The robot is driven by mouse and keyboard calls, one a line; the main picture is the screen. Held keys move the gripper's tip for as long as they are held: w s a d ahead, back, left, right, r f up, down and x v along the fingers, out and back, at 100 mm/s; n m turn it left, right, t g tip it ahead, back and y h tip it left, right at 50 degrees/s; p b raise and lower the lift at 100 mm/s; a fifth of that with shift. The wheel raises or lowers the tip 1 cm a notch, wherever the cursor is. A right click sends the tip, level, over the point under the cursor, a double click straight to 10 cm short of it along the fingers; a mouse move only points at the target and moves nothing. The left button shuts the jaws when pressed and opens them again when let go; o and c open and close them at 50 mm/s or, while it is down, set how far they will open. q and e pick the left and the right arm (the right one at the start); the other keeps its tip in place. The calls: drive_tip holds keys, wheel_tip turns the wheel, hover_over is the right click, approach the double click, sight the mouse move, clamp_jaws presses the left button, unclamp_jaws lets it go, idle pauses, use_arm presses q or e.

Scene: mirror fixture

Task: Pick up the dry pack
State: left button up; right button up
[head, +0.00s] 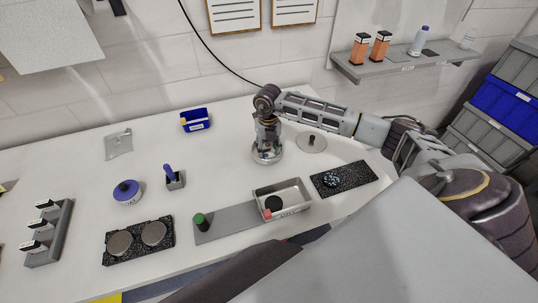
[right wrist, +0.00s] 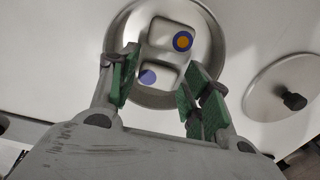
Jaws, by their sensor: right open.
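Two pale silvery packs lie in a round metal bowl in the right wrist view. The upper pack (right wrist: 170,36) bears an orange dot ringed in blue. The lower pack (right wrist: 158,76) bears a plain blue-violet dot. I cannot tell which is the dry pack. The bowl (right wrist: 212,38) also shows in the head view (head: 268,160), mostly under my gripper. My right gripper (right wrist: 160,72) points down over the bowl, open, its green-padded fingers on either side of the lower pack. It also shows in the head view (head: 267,147). My left gripper is not in view.
A round lid (head: 312,143) with a black knob lies right of the bowl. A metal tray (head: 297,188) and a black mat (head: 362,174) are in front. A blue bin (head: 195,120) stands behind left. The white table between bin and bowl is clear.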

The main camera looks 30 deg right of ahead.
sight(268, 152)
drive_tip(key=shift+f, duration=0.6)
drive_tip(key=shift+c, duration=0.5)
drive_tip(key=shift+c, duration=1.4)
wheel_tip(268, 152, up, 10)
drive_tip(key=b, duration=0.1)
drive_tip(key=shift+b, duration=0.3)
